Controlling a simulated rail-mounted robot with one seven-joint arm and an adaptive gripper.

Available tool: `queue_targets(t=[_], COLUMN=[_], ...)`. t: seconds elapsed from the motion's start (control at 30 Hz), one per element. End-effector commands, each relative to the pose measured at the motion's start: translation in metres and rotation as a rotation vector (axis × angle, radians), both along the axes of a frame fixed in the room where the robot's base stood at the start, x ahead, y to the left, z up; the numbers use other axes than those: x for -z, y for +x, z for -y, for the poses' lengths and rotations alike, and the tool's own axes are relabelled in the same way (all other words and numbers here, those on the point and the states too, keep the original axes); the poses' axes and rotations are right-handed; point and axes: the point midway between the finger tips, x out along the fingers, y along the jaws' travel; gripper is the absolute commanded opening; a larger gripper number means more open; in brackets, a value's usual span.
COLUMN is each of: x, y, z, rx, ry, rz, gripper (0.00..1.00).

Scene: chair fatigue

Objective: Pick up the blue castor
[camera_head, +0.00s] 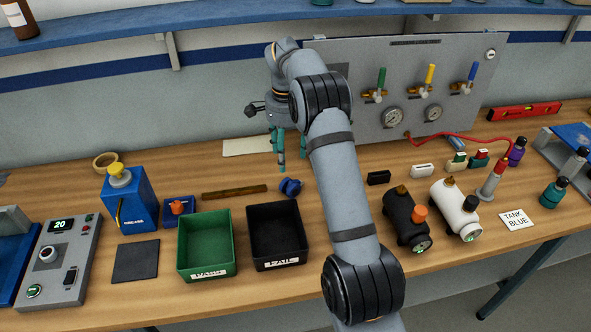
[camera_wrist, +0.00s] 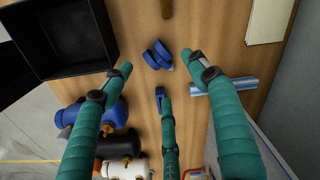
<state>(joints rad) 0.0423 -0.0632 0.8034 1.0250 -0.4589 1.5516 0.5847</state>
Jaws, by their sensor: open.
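The blue castor (camera_head: 290,187) lies on the wooden bench, right behind the black bin in the head view. In the wrist view the blue castor (camera_wrist: 157,55) is at upper centre, uncovered, beyond the fingertips. My gripper (camera_head: 287,160) has teal fingers pointing down and hangs above and behind the castor in the head view. In the wrist view my gripper (camera_wrist: 160,73) has its fingers spread, with nothing between them. The fingers look apart from the castor.
The black bin (camera_head: 277,208) and green bin (camera_head: 206,229) stand close by. A brown bar (camera_head: 234,192) lies left of the castor. A grey valve panel (camera_head: 440,80) rises behind. A black tank (camera_head: 398,225) and white tank (camera_head: 455,208) stand to the right.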

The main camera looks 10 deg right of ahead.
Motion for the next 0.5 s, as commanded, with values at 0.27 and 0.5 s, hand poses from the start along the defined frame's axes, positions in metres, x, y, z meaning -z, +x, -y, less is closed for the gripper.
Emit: queue_targets(t=[0.27,0.5], x=[0.038,0.057], y=[-0.003,-0.002], z=[0.007,0.008], rx=[0.011,0.011], ry=[0.003,0.003], rz=[-0.016,-0.013], gripper=[0.59,0.59])
